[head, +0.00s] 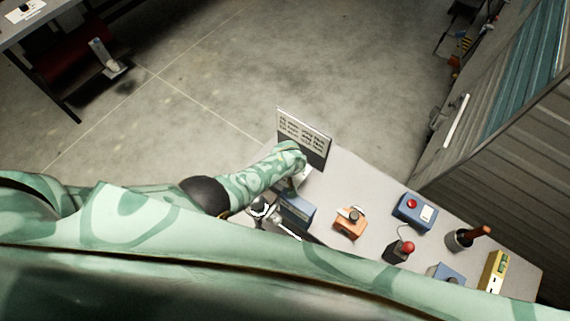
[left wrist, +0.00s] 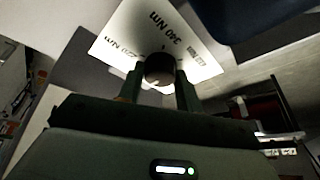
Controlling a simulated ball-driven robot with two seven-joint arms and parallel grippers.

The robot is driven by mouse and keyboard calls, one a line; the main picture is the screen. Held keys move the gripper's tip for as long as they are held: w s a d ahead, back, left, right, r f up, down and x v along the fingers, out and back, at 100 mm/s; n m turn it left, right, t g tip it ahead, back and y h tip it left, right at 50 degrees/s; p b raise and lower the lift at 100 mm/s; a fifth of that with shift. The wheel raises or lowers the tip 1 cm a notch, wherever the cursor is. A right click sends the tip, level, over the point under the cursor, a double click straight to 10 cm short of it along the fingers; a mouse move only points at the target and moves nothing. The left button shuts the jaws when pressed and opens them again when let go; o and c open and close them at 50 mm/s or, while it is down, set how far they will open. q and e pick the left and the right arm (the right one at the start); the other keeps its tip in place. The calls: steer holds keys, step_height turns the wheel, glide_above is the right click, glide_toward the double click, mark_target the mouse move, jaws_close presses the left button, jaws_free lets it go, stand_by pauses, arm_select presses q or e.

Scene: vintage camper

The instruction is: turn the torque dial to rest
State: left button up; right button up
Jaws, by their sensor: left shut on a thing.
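The torque dial is a dark round knob (left wrist: 159,69) in front of a white plate (left wrist: 180,35) with printed markings, in the left wrist view. My left gripper (left wrist: 160,90) has one finger on each side of the knob and is shut on it. In the head view my left arm reaches in from the left, and the left gripper (head: 300,182) is at the table's left end, below a standing sign. There the arm covers most of the dial. My right gripper is not in view.
The grey table (head: 365,185) holds a blue box (head: 296,208), an orange device (head: 350,222), a blue box with a red button (head: 414,210), a red-knobbed joystick (head: 399,250), a dark cup (head: 460,239) and a yellow device (head: 494,270). A printed sign (head: 303,136) stands at the back edge.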

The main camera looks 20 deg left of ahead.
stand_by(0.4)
arm_select(q)
steer(key=o, duration=1)
